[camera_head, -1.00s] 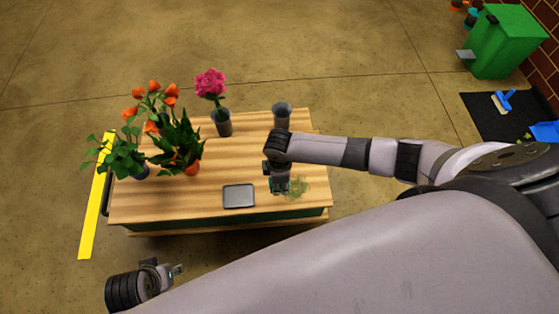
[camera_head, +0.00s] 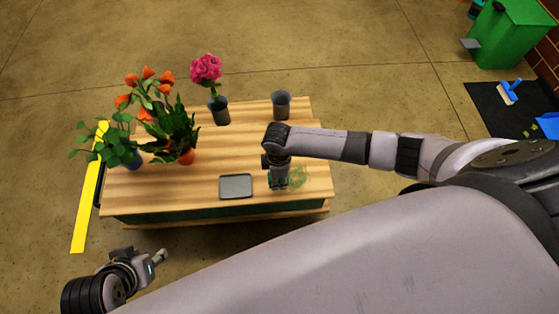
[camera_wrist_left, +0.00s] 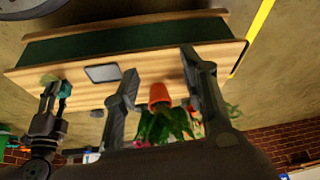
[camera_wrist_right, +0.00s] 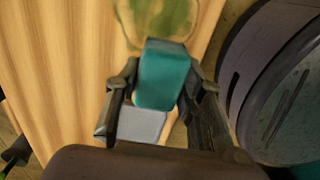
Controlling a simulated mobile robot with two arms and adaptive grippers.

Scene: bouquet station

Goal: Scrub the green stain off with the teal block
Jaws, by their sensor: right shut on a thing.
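The teal block (camera_wrist_right: 163,75) is between the fingers of my right gripper (camera_wrist_right: 160,98), which is shut on it. The green stain (camera_wrist_right: 165,15) is a smeared patch on the wooden table, just beyond the block in the right wrist view. In the head view the stain (camera_head: 298,178) lies right beside my right gripper (camera_head: 279,184), which is low over the tabletop. I cannot tell whether the block touches the wood. My left gripper (camera_head: 158,259) is empty, in front of the table's left side. Its fingers stand apart in the left wrist view (camera_wrist_left: 165,95).
A grey tray (camera_head: 236,186) lies left of my right gripper. An empty grey cup (camera_head: 281,105) and a vase with a pink flower (camera_head: 221,112) stand at the back. Potted plants (camera_head: 186,155) crowd the table's left. The table's middle is clear.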

